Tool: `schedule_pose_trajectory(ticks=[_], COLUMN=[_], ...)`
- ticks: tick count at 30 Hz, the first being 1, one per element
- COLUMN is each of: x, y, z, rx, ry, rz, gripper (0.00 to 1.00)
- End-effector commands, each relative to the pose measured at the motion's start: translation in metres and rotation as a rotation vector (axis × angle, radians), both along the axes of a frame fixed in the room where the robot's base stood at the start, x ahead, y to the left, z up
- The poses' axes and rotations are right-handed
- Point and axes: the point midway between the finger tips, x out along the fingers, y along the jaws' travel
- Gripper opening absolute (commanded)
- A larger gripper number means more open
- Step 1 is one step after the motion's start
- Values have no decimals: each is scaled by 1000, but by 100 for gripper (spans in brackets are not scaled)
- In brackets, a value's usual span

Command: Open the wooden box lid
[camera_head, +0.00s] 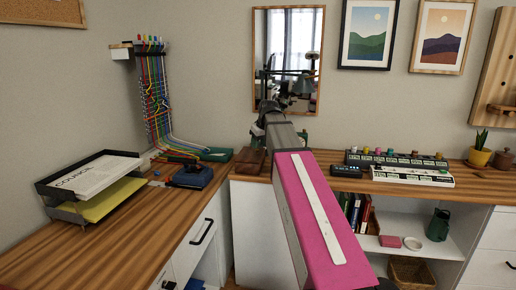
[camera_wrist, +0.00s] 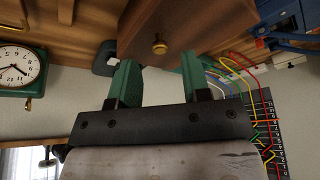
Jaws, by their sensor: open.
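The wooden box (camera_wrist: 172,22) is reddish brown and fills the top middle of the wrist view, with a small brass knob (camera_wrist: 159,47) on the face toward me. In the head view the box (camera_head: 250,159) is at the back of the desk, partly hidden by my arm; its lid looks closed. My gripper (camera_wrist: 157,68) has two green fingers spread apart with nothing between them. The knob lies between and just beyond the fingertips; I cannot tell whether either finger touches the box. My arm hides most of the gripper in the head view.
Coloured cables (camera_head: 158,105) run down the wall to the desk left of the box. A blue device (camera_head: 193,175) and a paper tray (camera_head: 70,190) are further left. A clock (camera_wrist: 20,70) shows in the wrist view. Control panels (camera_head: 397,165) stand on the right.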

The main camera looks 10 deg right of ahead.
Motion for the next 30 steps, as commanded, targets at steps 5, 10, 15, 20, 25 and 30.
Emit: schedule_pose_trajectory(ticks=[5, 10, 15, 20, 25, 30], x=[7, 9, 10, 10, 10, 10], y=[3, 4, 4, 4, 4, 4], z=[-18, -24, -25, -25, -25, -24], rx=[0, 0, 0, 0, 0, -7], ry=[0, -1, -1, -1, -1, 2], rz=[0, 0, 0, 0, 0, 0], gripper=[44, 44, 44, 31, 0, 0])
